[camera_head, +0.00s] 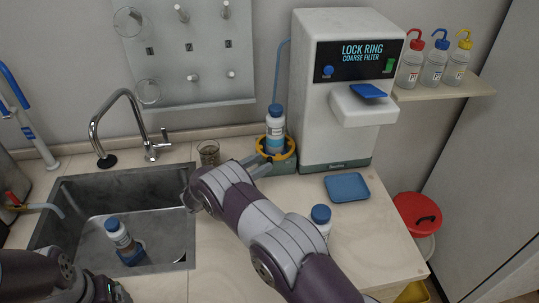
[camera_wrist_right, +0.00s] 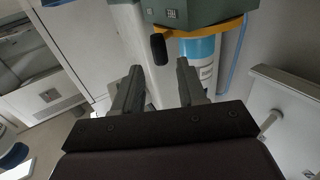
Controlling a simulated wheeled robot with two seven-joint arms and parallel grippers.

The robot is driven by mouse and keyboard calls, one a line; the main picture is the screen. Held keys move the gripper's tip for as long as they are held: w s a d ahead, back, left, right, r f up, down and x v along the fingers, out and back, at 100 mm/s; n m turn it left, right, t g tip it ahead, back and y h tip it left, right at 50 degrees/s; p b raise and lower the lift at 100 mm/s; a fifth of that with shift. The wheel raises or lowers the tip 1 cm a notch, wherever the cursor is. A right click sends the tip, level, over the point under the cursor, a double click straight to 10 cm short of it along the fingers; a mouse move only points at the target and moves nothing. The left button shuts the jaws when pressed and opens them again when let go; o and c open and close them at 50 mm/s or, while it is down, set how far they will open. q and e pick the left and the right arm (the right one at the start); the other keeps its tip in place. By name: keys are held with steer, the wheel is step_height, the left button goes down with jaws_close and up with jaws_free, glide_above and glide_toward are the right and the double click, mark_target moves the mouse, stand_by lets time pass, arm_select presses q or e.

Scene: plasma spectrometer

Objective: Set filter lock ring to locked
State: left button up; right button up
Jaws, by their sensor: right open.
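The yellow lock ring (camera_head: 262,150) sits around the base of a blue-capped bottle (camera_head: 276,125) on a green base (camera_head: 284,161), left of the white machine (camera_head: 312,100) labelled "LOCK RING COARSE FILTER". In the right wrist view, the ring (camera_wrist_right: 222,29) has a black knob (camera_wrist_right: 158,47) sticking out from it. My right gripper (camera_head: 256,166) is beside the ring in the head view. In the wrist view, its two fingers (camera_wrist_right: 158,82) are apart, with the knob just beyond the gap, apparently untouched. My left arm (camera_head: 50,275) shows at the lower left, its finger state unclear.
A glass (camera_head: 209,152) stands left of the ring. A blue tray (camera_head: 347,187) lies before the machine, and another blue-capped bottle (camera_head: 321,218) stands near my right arm. A sink (camera_head: 75,190) with a tap (camera_head: 125,97) is at left.

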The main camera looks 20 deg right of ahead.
mark_target(270, 158)
steer(key=x, duration=0.4)
steer(key=shift+w+a+p, duration=0.1)
steer(key=shift+w+p, duration=0.05)
steer(key=shift+p, duration=0.25)
steer(key=shift+d, duration=0.25)
jaws_close()
